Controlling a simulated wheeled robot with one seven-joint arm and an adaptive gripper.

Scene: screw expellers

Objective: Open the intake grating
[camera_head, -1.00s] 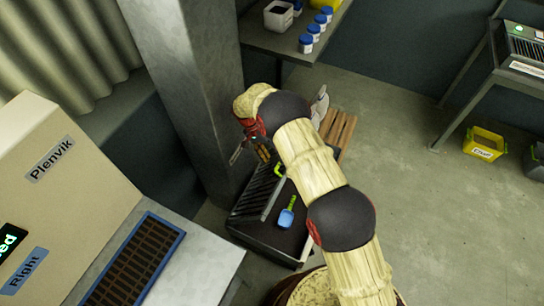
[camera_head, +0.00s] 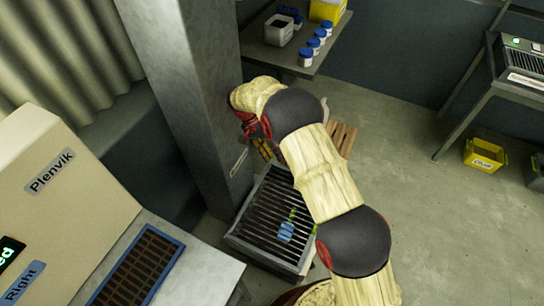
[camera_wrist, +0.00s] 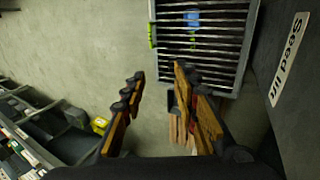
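The intake grating (camera_head: 266,207), a panel of dark parallel bars, lies flat over the intake box, closed. It also shows in the wrist view (camera_wrist: 215,48), with a green handle (camera_wrist: 152,36) on its left edge. A blue object (camera_head: 286,231) shows beneath the bars, also in the wrist view (camera_wrist: 192,17). My gripper (camera_wrist: 160,72) is open and empty. Its fingers are just below the grating's near edge in the wrist view; whether one touches it I cannot tell. In the head view my gripper (camera_head: 258,145) is beyond the box, partly hidden by my arm.
A grey pillar (camera_head: 190,90) stands close left of the grating. A wooden pallet (camera_head: 342,140) lies behind my arm. A table with jars (camera_head: 305,57) stands behind.

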